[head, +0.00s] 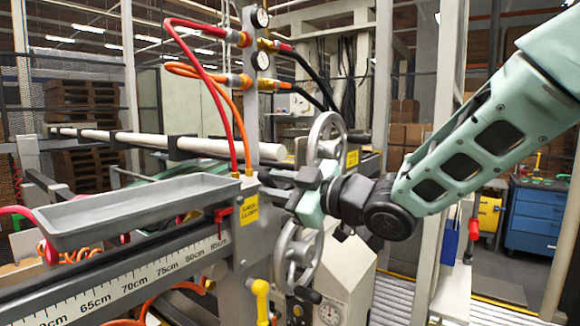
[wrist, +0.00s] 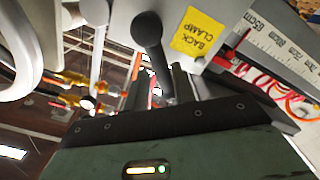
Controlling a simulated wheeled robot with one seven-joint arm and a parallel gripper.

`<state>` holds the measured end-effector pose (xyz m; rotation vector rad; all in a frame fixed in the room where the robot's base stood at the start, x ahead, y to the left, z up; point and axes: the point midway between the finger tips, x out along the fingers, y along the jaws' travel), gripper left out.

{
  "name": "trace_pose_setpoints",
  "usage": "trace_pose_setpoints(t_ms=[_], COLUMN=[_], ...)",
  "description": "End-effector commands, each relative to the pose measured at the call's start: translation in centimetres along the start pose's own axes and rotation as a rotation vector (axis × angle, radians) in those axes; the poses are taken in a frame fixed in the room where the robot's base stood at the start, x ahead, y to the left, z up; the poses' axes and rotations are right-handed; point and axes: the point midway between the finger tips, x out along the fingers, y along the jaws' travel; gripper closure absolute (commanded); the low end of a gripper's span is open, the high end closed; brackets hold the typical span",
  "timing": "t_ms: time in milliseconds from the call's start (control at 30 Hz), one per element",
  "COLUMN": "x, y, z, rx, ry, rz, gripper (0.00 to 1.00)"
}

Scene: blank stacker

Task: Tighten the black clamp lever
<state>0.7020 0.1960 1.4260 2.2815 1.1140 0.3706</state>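The black clamp lever (wrist: 148,30) shows in the wrist view. It has a round black knob, and its stem runs down toward my gripper (wrist: 172,88). My gripper's two dark fingers stand apart, one on each side of the stem. I cannot tell if either finger touches it. A yellow BACK CLAMP label (wrist: 198,32) sits beside the lever on the grey machine; it also shows in the head view (head: 249,210). In the head view my gripper (head: 300,190) is at the machine's side, right of the label, and the lever is hidden there.
Two grey handwheels (head: 327,137) (head: 297,255) stand close to my gripper, above and below. A grey tray (head: 140,210) and a centimetre scale (head: 130,285) lie left. Red and orange hoses with gauges (head: 262,60) rise behind. A blue tool cabinet (head: 535,220) stands far right.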

Motion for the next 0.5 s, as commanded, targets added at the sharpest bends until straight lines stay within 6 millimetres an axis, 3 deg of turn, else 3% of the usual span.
trace_pose_setpoints(t_ms=[500], x=[0.0], y=[2.2], z=[0.2], rx=[0.371], ry=[-0.002], rz=[0.003], gripper=[0.75])
